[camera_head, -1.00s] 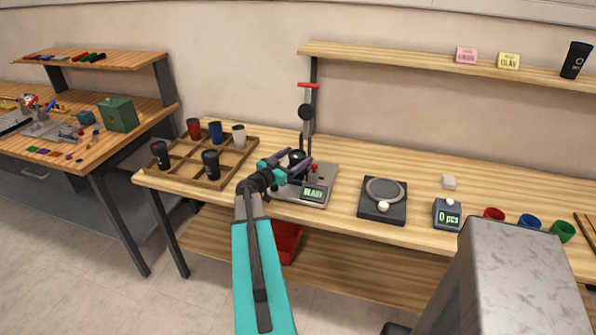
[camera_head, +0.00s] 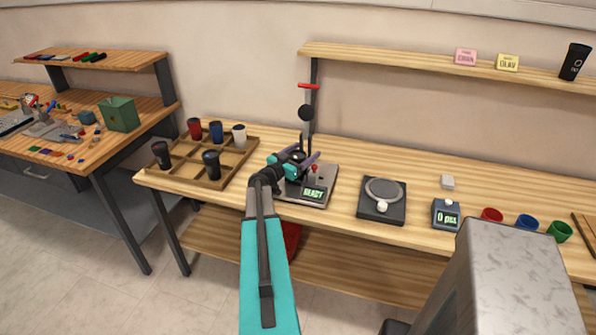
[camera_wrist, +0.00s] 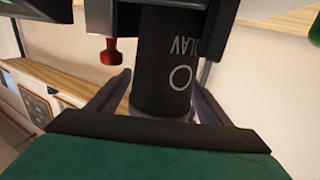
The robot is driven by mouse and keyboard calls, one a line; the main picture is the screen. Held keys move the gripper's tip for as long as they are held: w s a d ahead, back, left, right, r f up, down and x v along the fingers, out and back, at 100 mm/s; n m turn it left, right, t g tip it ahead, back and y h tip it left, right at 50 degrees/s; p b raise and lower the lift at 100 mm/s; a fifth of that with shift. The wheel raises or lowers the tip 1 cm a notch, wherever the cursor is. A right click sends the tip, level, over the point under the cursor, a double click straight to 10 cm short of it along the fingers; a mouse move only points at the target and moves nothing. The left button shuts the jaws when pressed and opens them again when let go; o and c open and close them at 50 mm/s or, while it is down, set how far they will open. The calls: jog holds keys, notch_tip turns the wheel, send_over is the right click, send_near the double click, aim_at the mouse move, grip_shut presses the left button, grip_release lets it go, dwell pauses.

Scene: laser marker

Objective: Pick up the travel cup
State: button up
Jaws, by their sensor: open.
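A black travel cup (camera_wrist: 165,62) with a light ring mark and the lettering "OLAV" fills the upper middle of the wrist view. It sits in the laser marker (camera_head: 313,192), whose dark parts flank it. In the head view my arm and gripper largely hide the cup. My gripper (camera_wrist: 162,82) is open, with one purple finger on each side of the cup's lower part; I cannot tell whether they touch it. In the head view my gripper (camera_head: 307,158) is at the marker.
A wooden tray (camera_head: 222,184) with several cups stands left of the marker. A red knob (camera_wrist: 110,52) is close to the left finger. A round-topped scale (camera_head: 384,214) and a small display (camera_head: 446,214) stand to the right. Another black cup (camera_head: 575,61) is on the shelf.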

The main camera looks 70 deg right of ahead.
jog(key=shift+c, duration=0.4)
jog(key=c, duration=0.6)
jog(key=shift+r, duration=0.1)
jog(key=shift+r, duration=0.6)
jog(key=shift+a+r+b, duration=0.3)
jog(key=shift+r, duration=0.2)
jog(key=shift+a+r+b, duration=0.25)
jog(key=shift+r+b, duration=0.05)
jog(key=shift+r, duration=0.2)
jog(key=a+b, duration=0.3)
jog(key=a, duration=1.3)
jog(key=shift+s+a, duration=0.4)
jog(key=shift+s, duration=0.05)
jog(key=shift+w, duration=0.1)
